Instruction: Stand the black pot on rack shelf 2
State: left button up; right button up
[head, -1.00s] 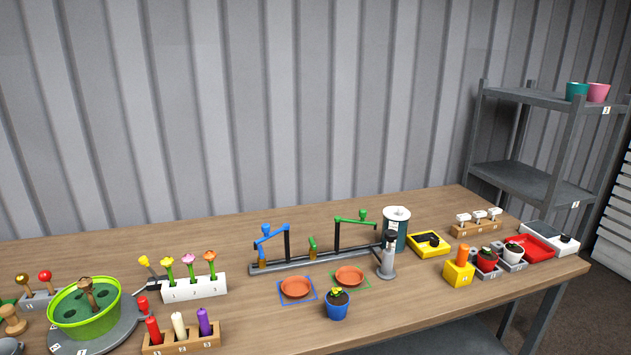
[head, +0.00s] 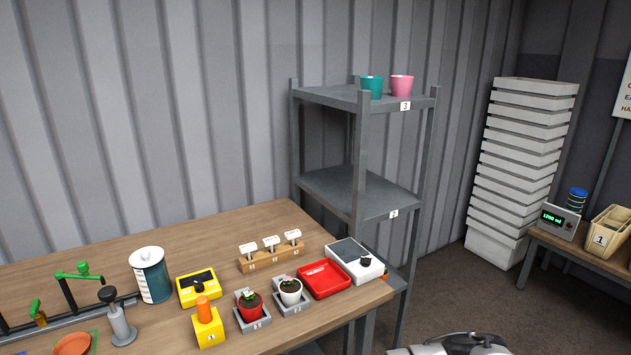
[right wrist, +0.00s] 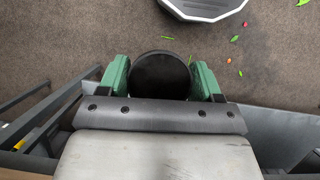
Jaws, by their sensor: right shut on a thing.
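The black pot (right wrist: 161,75) shows in the right wrist view as a dark round shape between the green fingers. My right gripper (right wrist: 161,78) is shut on it, over the floor. The pot is not visible in the head view. Rack shelf 2 (head: 345,190) is the middle grey shelf in the head view, with a "2" label on its front edge. Its visible surface is bare. My left gripper is in neither current view.
The top shelf (head: 335,95), marked 3, holds a teal pot (head: 372,87) and a pink pot (head: 402,86). Rack posts frame the shelves. The wooden table (head: 110,250) stands close at left, with a red tray (head: 324,279) and a white scale (head: 354,260) near its right end.

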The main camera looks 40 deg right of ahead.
aim_at(375, 199)
jog(key=l+u, duration=0.15)
jog(key=l, duration=1.15)
jog(key=l+u, duration=0.1)
jog(key=l, duration=1.25)
jog(key=k, duration=0.05)
